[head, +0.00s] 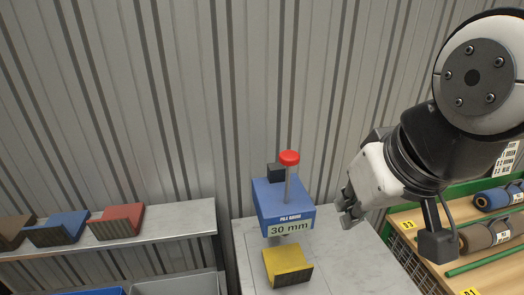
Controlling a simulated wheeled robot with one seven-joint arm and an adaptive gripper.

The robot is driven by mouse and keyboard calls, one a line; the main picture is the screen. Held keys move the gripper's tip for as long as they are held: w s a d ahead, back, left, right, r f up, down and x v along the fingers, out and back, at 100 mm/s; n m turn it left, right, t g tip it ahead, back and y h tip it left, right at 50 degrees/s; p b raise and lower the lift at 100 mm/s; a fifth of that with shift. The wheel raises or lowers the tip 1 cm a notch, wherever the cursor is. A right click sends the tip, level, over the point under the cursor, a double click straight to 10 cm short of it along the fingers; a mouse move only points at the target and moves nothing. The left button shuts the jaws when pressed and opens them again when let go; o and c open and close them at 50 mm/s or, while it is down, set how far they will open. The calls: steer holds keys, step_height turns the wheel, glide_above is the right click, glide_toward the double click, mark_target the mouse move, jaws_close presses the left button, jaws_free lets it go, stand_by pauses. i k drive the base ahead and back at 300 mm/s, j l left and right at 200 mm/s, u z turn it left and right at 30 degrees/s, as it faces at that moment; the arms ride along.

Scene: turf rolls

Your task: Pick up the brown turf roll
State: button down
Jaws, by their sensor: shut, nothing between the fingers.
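A grey-brown roll (484,236) with a dark band and a white label lies at the right edge, on a wooden rack (446,277) with yellow tags. It looks like the brown turf roll, and its right end is cut off by the frame. A blue roll (494,200) lies just behind it. My gripper (347,212) is shut and empty, held left of the rack and above the right side of a grey table. It is well apart from the brown roll.
On the grey table (345,268) stand a blue pile gauge (281,204) reading 30 mm, with a red knob, and a yellow sample (287,267). A shelf (165,233) at left holds brown, blue and red samples. A green rod (480,264) lies before the brown roll.

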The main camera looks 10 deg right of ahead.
mark_target(478, 236)
steer(key=k+l+z, duration=0.1)
steer(key=z, duration=0.9)
steer(key=j+z, duration=0.15)
steer(key=z, duration=0.8)
steer(key=i+l+u, duration=0.1)
steer(key=u, duration=0.5)
steer(key=i+l+u, duration=0.1)
steer(key=l+u, duration=0.25)
steer(key=l, duration=0.45)
steer(key=l+u, duration=0.35)
steer(key=l, duration=1.4)
steer(key=l+u, duration=0.1)
steer(key=l, duration=0.85)
steer(key=k+l, duration=0.15)
steer(key=l, duration=0.8)
steer(key=u, duration=0.3)
steer(key=k+j, duration=0.1)
steer(key=j, duration=0.15)
steer(key=k+j+z, duration=0.1)
steer(key=j, duration=0.1)
